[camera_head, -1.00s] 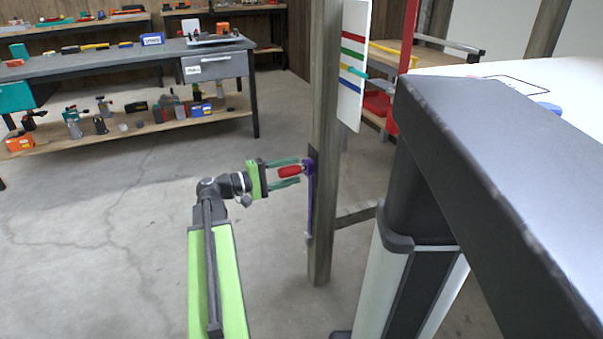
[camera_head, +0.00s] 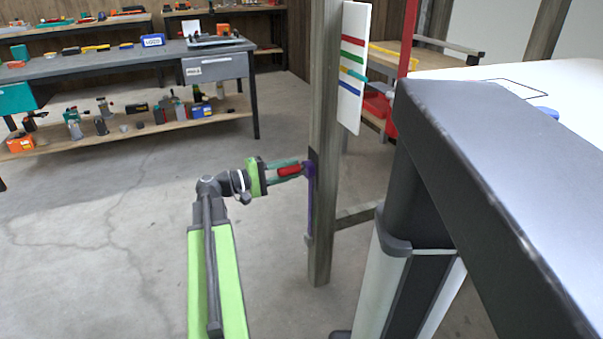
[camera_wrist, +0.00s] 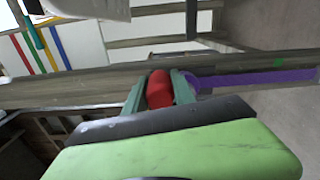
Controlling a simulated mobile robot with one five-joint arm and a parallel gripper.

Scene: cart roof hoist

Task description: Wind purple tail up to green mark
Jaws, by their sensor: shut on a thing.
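My gripper (camera_head: 288,171) is shut on a red handle (camera_head: 290,171) beside a wooden post (camera_head: 322,230). The handle and both teal fingers also show in the wrist view (camera_wrist: 159,88). A purple round piece (camera_head: 311,169) sits at the post by the fingertips. A long purple tail (camera_head: 310,210) hangs down along the post from it. In the wrist view the tail (camera_wrist: 255,77) runs off to the right, past a small green mark (camera_wrist: 279,63) on the post. A white board (camera_head: 350,100) behind the post carries red, green, yellow and blue stripes, with a teal pointer (camera_head: 355,75) near the yellow one.
A dark-edged table (camera_head: 470,140) fills the right side, close to the post. A workbench (camera_head: 110,70) with tools and boxes stands at the back left. A low rail (camera_head: 357,215) joins the post on its right. The floor left of my arm is clear.

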